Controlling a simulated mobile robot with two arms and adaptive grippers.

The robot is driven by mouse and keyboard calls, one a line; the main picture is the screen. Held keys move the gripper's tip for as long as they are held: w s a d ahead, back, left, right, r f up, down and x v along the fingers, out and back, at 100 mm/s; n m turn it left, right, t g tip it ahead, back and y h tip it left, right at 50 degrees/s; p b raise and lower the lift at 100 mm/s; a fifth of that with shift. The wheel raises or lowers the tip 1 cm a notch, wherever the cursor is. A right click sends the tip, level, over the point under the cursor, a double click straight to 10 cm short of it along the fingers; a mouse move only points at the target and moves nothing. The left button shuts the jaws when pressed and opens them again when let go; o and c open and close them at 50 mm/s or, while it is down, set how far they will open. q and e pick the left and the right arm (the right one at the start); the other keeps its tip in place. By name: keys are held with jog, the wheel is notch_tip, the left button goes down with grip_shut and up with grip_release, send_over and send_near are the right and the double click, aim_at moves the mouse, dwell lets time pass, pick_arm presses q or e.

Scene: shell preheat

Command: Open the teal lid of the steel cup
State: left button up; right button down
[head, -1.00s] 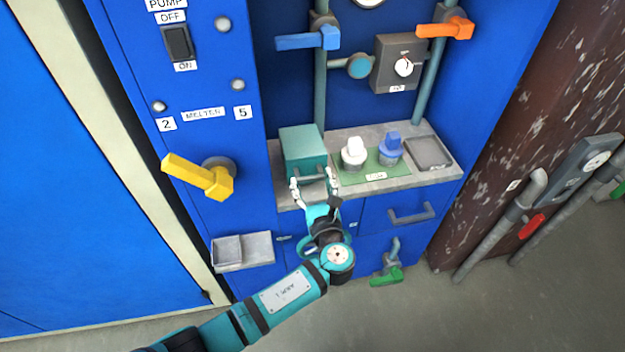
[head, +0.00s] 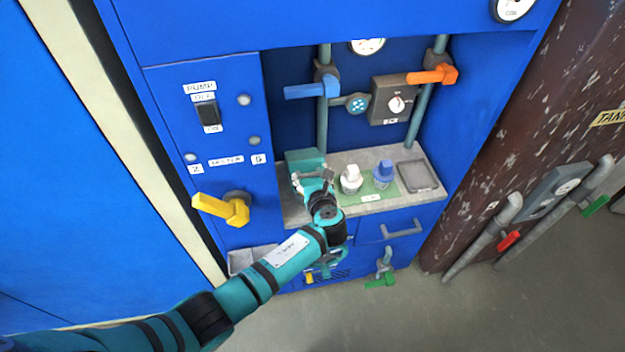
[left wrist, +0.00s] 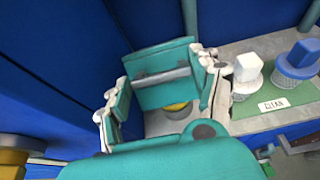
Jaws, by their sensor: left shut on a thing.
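The teal lid (head: 305,160) is a boxy cover at the left end of the grey shelf. In the left wrist view the lid (left wrist: 165,58) looks tilted up, with a grey bar handle (left wrist: 162,77) across its face. My left gripper (head: 314,183) is in front of it; in the left wrist view the gripper (left wrist: 158,93) has its white-edged fingers at the two ends of the bar, shut on it. Below the lid's lower edge a yellow round patch (left wrist: 176,107) shows in a gap above the grey shelf. I cannot make out the steel cup clearly. My right gripper is out of view.
A yellow lever (head: 222,208) juts out at the left. A blue lever (head: 312,91) hangs above.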

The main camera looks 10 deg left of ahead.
pick_arm(q)
jog(key=shift+w+a+r, duration=0.1)
jog(key=shift+w+r, duration=0.35)
jog(key=shift+r, duration=0.05)
jog(key=o, duration=1.7)
jog(key=shift+f, duration=0.1)
jog(key=shift+o, duration=0.2)
jog(key=shift+s, duration=0.1)
jog(key=v, duration=1.1)
jog(key=shift+s+r, duration=0.25)
jog(key=shift+s, duration=0.05)
jog(key=shift+f, duration=0.1)
